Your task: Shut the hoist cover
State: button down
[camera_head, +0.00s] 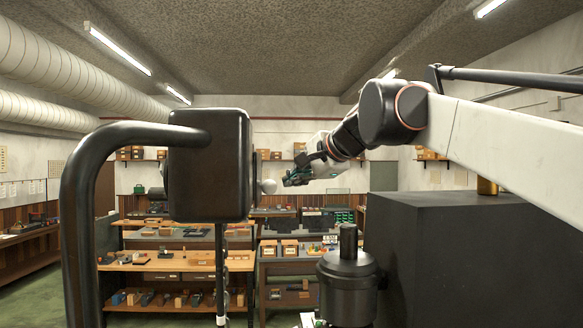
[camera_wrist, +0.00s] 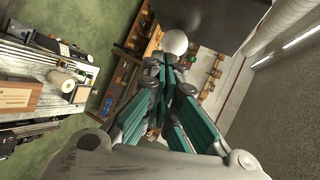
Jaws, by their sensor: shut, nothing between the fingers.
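A dark box-shaped housing (camera_head: 209,165), which I take to be the hoist body, hangs in the head view, left of centre, on a thick bent black pipe. A pale round knob (camera_head: 268,186) sticks out at its right side. In the wrist view the knob (camera_wrist: 175,42) shows in front of a dark panel (camera_wrist: 215,20), perhaps the cover; how far the cover stands open I cannot tell. My gripper (camera_head: 287,181) is shut and empty just right of the knob. In the wrist view its fingertips (camera_wrist: 172,62) lie close to the knob; contact is unclear.
A big dark block (camera_head: 455,250) stands at the right, under my arm. A black cylindrical part (camera_head: 347,285) stands low at centre. Workbenches (camera_head: 175,262) with wooden boxes and tools line the back. The air between housing and block is mostly free.

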jog(key=shift+w+r+p+x, duration=0.1)
jog(key=shift+r+p+x, duration=0.1)
jog(key=shift+x, duration=0.65)
jog(key=shift+w+r+p+x, duration=0.1)
jog(key=shift+r+p+x, duration=0.05)
jog(key=shift+x, duration=0.7)
jog(key=shift+r+p+x, duration=0.15)
jog(key=shift+r+x, duration=0.05)
jog(key=shift+x, duration=0.65)
jog(key=shift+w+a, duration=0.3)
jog(key=shift+a, duration=0.1)
